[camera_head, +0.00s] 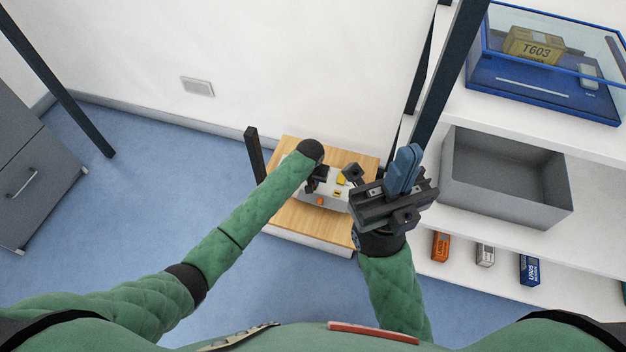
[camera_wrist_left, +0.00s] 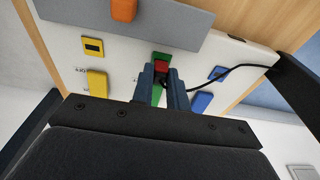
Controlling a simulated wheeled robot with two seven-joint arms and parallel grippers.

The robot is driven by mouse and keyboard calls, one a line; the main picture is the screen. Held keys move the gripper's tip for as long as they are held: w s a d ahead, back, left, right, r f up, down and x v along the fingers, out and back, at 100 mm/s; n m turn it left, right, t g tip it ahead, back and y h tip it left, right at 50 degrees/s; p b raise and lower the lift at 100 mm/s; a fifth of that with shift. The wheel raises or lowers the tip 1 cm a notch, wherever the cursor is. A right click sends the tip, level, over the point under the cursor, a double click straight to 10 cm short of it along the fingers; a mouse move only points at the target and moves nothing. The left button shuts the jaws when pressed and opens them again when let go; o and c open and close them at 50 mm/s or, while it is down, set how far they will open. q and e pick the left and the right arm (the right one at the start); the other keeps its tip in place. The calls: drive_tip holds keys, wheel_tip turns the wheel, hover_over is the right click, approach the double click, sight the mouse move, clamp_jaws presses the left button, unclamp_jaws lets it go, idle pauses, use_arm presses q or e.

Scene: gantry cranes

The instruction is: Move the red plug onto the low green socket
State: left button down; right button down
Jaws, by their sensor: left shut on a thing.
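My left gripper (camera_wrist_left: 162,88) is shut on the red plug (camera_wrist_left: 162,70), which sits between its two blue-grey fingers in the left wrist view. A black cable (camera_wrist_left: 230,66) runs right from near the plug. A green piece (camera_wrist_left: 161,57) shows just beyond the plug, and another green part (camera_wrist_left: 156,95) shows between the fingers. I cannot tell which is the low socket, or whether the plug touches either. In the head view my left forearm and wrist hide the plug. My right gripper (camera_head: 404,168) is raised right of the panel, its blue fingers together and empty.
The white panel (camera_wrist_left: 66,62) carries yellow (camera_wrist_left: 97,83) and blue (camera_wrist_left: 202,102) blocks, with an orange part (camera_wrist_left: 123,9) on a grey raised section. It lies on a wooden-topped table (camera_head: 290,218). Shelves with a grey bin (camera_head: 505,190) stand at right, beside my right gripper.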

use_arm(q)
drive_tip(key=shift+p, duration=0.75)
idle(0.7)
drive_tip(key=shift+f+p, duration=0.3)
drive_tip(key=shift+p, duration=0.55)
idle(1.8)
drive_tip(key=c, duration=1.3)
unclamp_jaws()
drive_tip(key=shift+o, duration=0.5)
drive_tip(key=o, duration=0.4)
drive_tip(key=shift+r+p, duration=3.5)
drive_tip(key=shift+p, duration=0.7)
